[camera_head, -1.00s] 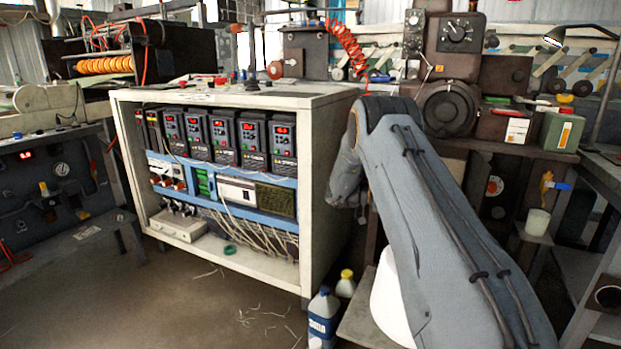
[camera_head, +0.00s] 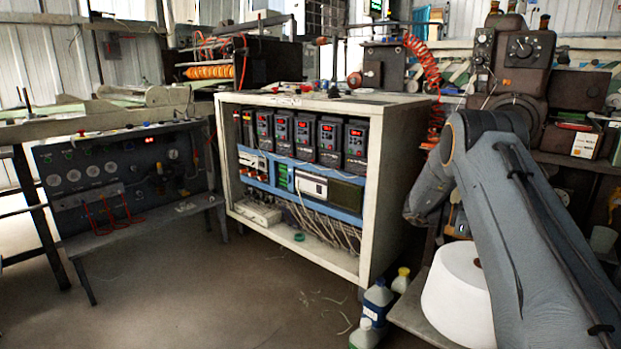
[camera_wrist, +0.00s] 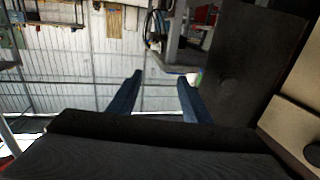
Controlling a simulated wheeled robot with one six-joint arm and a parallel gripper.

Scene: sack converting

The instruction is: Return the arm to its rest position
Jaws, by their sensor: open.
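My arm (camera_head: 520,210) shows as a large grey sleeved limb on the right of the head view, bent at a joint near the top. Its lower section hangs down behind the elbow, and the gripper end is not visible there. In the wrist view my gripper (camera_wrist: 158,97) shows two dark blue fingers standing apart. The gap between them is empty, with only the pale far wall (camera_wrist: 75,70) behind it.
A white cabinet (camera_head: 386,190) with drive units stands left of my arm. Bottles (camera_head: 377,300) stand on the floor by its corner. A white cone or roll (camera_head: 458,295) sits on a low shelf beside my arm. A gauge panel (camera_head: 80,180) stands at left. Floor in front is mostly clear.

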